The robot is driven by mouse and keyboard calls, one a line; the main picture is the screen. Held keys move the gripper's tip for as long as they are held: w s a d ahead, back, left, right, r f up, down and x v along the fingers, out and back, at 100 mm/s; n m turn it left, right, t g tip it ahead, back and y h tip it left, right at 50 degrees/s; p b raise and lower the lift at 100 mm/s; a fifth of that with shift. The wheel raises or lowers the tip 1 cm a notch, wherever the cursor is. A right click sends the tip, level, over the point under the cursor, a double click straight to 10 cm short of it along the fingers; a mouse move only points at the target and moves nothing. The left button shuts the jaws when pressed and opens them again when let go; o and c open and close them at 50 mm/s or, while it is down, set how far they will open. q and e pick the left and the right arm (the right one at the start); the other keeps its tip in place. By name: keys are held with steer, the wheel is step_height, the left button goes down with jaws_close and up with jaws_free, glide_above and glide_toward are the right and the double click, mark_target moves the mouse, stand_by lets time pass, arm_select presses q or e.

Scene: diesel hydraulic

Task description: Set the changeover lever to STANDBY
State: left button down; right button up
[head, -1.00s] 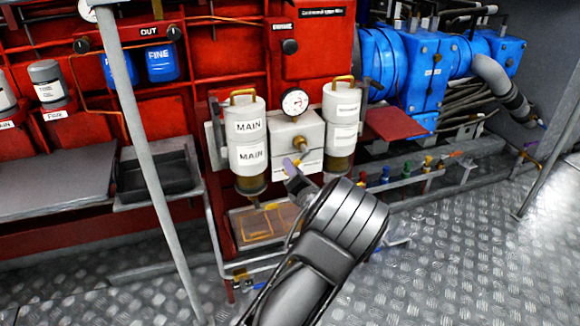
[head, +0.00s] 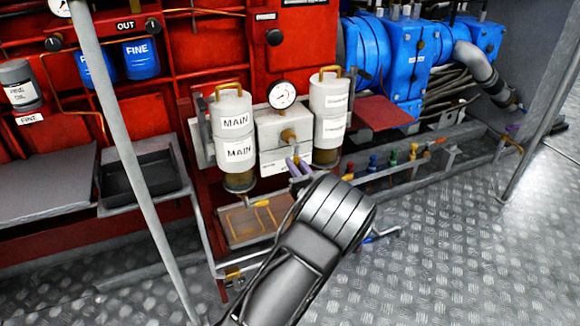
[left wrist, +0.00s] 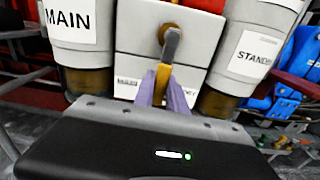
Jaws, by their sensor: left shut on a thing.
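The changeover lever shows in the left wrist view with a grey shaft (left wrist: 171,46) and a yellow grip (left wrist: 162,78). It hangs down from a brass pivot (left wrist: 165,33) on the front of a pale box (head: 270,135) between two canisters. The left canister (head: 234,139) reads MAIN; the right canister (head: 329,110) reads STANDBY in the wrist view (left wrist: 255,52). My left gripper (head: 296,166) is at the lever's lower end. Its purple fingers (left wrist: 163,90) are shut on the yellow grip. A label below the pivot is partly hidden by the lever and fingers.
A round gauge (head: 282,95) sits above the box. A grey post (head: 118,140) crosses the left side. A tray (head: 245,224) lies below the canisters. Small coloured valves (head: 392,160) line a rail at the right. The checker-plate floor (head: 470,240) is clear at the right.

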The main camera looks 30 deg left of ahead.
arm_select(q)
steer(key=shift+w+d+r+n+b, duration=0.35)
steer(key=shift+w+d+n+b, duration=0.4)
steer(key=shift+n, duration=1)
steer(key=shift+w+d+r+n+b, duration=0.25)
steer(key=shift+w+n+b, duration=0.35)
steer(key=shift+n+b, duration=0.85)
steer(key=shift+w+d+r+n+b, duration=0.45)
steer(key=shift+w+n+b, duration=0.15)
steer(key=shift+n, duration=1.5)
steer(key=shift+w, duration=0.1)
steer(key=c, duration=1.4)
jaws_free()
steer(key=shift+o, duration=0.2)
steer(key=p+v, duration=0.2)
steer(key=v, duration=0.5)
steer(key=shift+s+d, duration=0.25)
steer(key=shift+d, duration=0.1)
steer(key=shift+r, duration=0.1)
